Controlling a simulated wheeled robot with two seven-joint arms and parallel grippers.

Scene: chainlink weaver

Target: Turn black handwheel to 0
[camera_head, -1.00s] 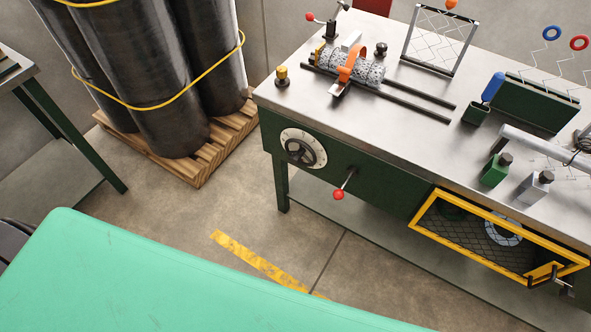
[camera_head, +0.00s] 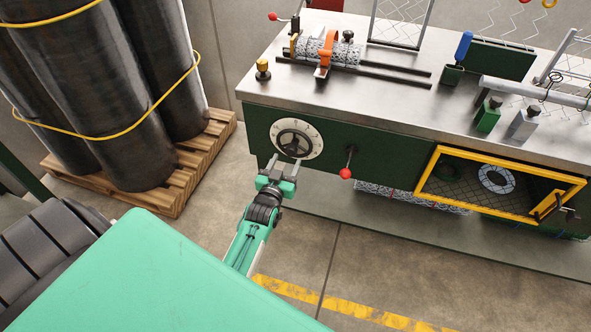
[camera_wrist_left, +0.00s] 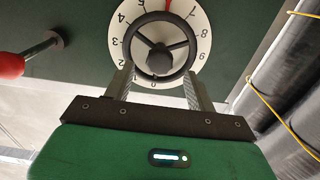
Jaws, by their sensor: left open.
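The black handwheel (camera_head: 293,143) is a small spoked ring on a white numbered dial (camera_head: 314,137) on the bench's green front panel. In the left wrist view the handwheel (camera_wrist_left: 160,45) fills the top middle, with digits around it, the 0 at the bottom of the dial and a red mark at the top. My left gripper (camera_head: 284,163) is open in front of the dial's lower part in the head view. In the left wrist view its fingers (camera_wrist_left: 158,82) stand apart below the wheel; whether they touch it I cannot tell. My right gripper is not visible.
A red-knobbed lever (camera_head: 347,172) juts out right of the dial; it also shows in the left wrist view (camera_wrist_left: 12,65). A yellow-framed mesh door (camera_head: 428,174) is further right. Dark rolls on a wooden pallet (camera_head: 205,150) stand left.

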